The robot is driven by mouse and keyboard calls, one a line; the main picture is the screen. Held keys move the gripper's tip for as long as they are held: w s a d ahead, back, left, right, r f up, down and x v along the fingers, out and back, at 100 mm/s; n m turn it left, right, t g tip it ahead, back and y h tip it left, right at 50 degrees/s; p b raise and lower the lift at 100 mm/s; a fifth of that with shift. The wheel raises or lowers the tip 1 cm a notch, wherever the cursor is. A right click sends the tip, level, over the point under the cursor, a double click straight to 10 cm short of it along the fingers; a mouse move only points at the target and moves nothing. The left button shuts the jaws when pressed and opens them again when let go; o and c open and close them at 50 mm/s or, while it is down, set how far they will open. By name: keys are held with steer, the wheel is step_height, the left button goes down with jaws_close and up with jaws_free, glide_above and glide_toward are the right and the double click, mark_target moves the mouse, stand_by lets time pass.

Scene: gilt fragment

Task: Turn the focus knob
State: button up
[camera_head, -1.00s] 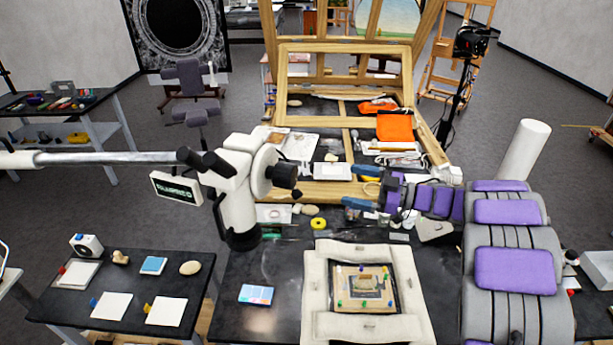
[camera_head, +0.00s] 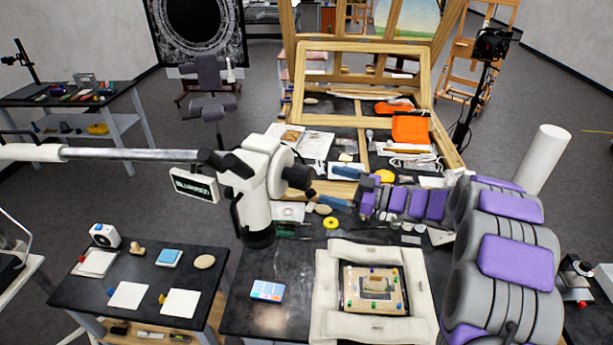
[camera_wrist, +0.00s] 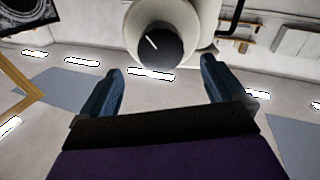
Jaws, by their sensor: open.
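The white microscope (camera_head: 258,190) hangs on a metal boom arm over the dark table. Its black focus knob (camera_head: 300,177) sticks out on the right side, from a round housing. In the wrist view the knob (camera_wrist: 159,46) is a dark disc with a white mark line, ahead of the fingertips and roughly midway between them. My gripper (camera_head: 327,185) is just right of the knob, its blue fingers apart and pointing at it. The fingers (camera_wrist: 161,72) are open and empty, with no visible contact. A small display (camera_head: 194,185) left of the microscope appears to read "BLURRED".
A framed piece on a white cushion (camera_head: 327,295) lies below my arm. A wooden easel frame (camera_head: 365,100) with papers and an orange cloth (camera_head: 411,129) stands behind. A yellow tape roll (camera_head: 331,222) and small tools lie on the table. A side table (camera_head: 140,285) is at left.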

mark_target(310, 180)
steer(key=p+x, duration=0.1)
steer(key=x, duration=0.7)
steer(key=shift+a, duration=0.2)
steer(key=c, duration=1)
steer(key=shift+f, duration=0.1)
steer(key=shift+c, duration=0.2)
